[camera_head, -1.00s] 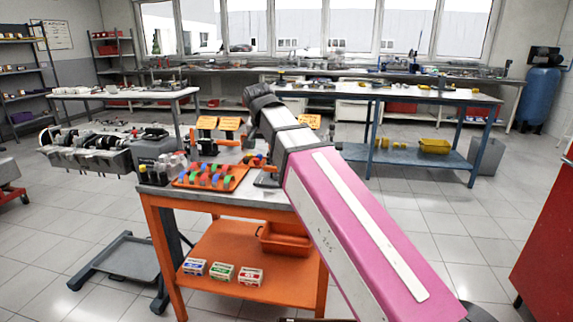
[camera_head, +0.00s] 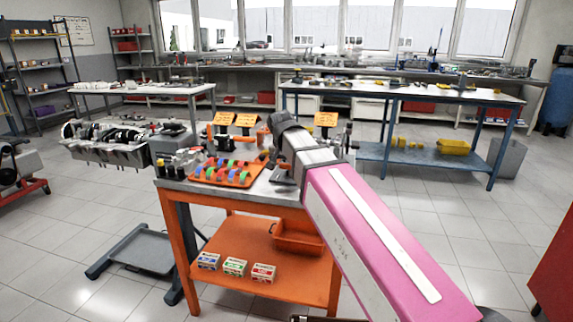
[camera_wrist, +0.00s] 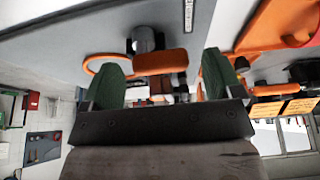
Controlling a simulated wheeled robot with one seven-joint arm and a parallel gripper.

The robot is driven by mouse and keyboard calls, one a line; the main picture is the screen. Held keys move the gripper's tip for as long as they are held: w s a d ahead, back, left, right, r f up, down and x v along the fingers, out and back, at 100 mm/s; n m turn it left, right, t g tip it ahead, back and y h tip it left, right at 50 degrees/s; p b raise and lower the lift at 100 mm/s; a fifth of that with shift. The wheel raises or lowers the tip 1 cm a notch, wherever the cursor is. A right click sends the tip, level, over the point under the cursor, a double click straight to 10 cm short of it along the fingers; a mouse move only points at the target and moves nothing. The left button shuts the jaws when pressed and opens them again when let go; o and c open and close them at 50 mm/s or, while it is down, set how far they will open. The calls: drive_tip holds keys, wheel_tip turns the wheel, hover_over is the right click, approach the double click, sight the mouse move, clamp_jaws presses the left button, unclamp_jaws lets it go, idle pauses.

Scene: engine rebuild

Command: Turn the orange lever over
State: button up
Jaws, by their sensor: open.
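In the wrist view my gripper (camera_wrist: 161,60) is open, with two green-padded fingers spread apart. An orange lever (camera_wrist: 163,63) shows between the fingertips, beside a dark grey round post (camera_wrist: 146,38). The fingers stand on either side of the lever; I cannot tell whether they touch it. An orange ring (camera_wrist: 92,64) lies behind the left finger and is partly covered by it.
An orange tray (camera_head: 240,180) of coloured parts lies on the bench left of my arm. Orange signs (camera_head: 222,118) stand at its back. An engine block (camera_head: 115,150) is at left. The lower shelf holds small boxes (camera_head: 235,267) and an orange bin (camera_head: 298,240).

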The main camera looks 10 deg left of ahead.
drive_tip(key=shift+w+f, duration=0.1)
drive_tip(key=shift+f, duration=0.15)
drive_tip(key=c, duration=0.9)
drive_tip(key=shift+w+m+h, duration=0.1)
drive_tip(key=shift+m+h, duration=0.2)
drive_tip(key=shift+m, duration=0.5)
drive_tip(key=o, duration=0.9)
drive_tip(key=v, duration=1)
drive_tip(key=shift+r, duration=0.4)
